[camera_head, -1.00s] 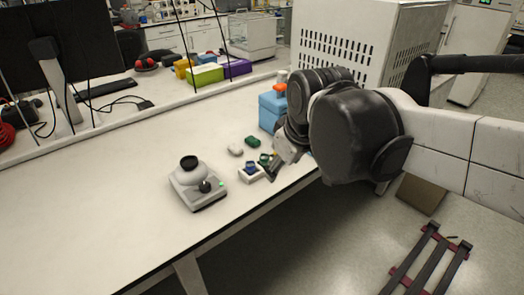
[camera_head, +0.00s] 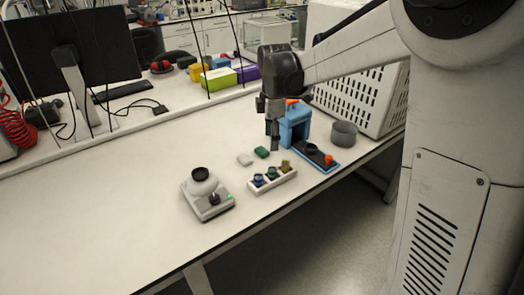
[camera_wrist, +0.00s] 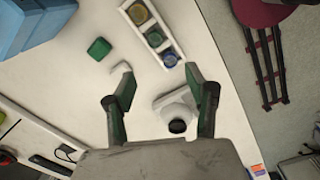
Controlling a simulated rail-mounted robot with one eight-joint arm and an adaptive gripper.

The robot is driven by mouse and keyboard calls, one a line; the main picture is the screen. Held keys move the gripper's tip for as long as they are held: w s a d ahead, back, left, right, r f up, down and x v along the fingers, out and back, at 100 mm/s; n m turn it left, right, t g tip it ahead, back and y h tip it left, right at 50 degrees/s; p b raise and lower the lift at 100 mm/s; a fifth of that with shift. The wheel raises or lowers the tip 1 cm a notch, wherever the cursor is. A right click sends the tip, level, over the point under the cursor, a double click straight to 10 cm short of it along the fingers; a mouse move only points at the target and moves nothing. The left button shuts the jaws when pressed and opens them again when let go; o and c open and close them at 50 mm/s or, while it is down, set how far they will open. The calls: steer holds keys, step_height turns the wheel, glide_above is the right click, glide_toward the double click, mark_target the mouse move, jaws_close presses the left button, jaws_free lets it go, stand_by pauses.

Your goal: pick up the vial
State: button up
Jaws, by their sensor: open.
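A white rack (camera_head: 272,181) on the bench holds three vials with a blue cap (camera_head: 258,180), a green cap (camera_head: 271,172) and a yellow cap (camera_head: 286,166). In the wrist view the rack (camera_wrist: 177,46) lies beyond the fingertips, with the yellow (camera_wrist: 138,13), green (camera_wrist: 155,38) and blue (camera_wrist: 170,60) caps in a row. The pictures do not tell which vial is meant. My gripper (camera_head: 272,141) points down above the bench, behind the rack in the head view. In the wrist view my gripper (camera_wrist: 160,87) is open, with nothing between its fingers.
A green block (camera_head: 262,152) and a small white piece (camera_head: 244,159) lie behind the rack. A scale-like device (camera_head: 208,196) stands left of it. A blue device (camera_head: 294,127) and a grey cylinder (camera_head: 343,134) stand to the right.

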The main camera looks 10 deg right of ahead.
mark_target(272, 166)
steer(key=shift+n, duration=0.5)
steer(key=f, duration=0.3)
steer(key=w+f, duration=0.1)
steer(key=f, duration=0.5)
steer(key=shift+w+d+f, duration=0.1)
steer(key=shift+w+f, duration=0.1)
steer(key=shift+w, duration=0.05)
steer(key=shift+d+f+p, duration=0.15)
steer(key=shift+d+f, duration=0.05)
steer(key=shift+f, duration=1.15)
steer(key=shift+d+f+p, duration=0.15)
steer(key=shift+f, duration=1.15)
jaws_close()
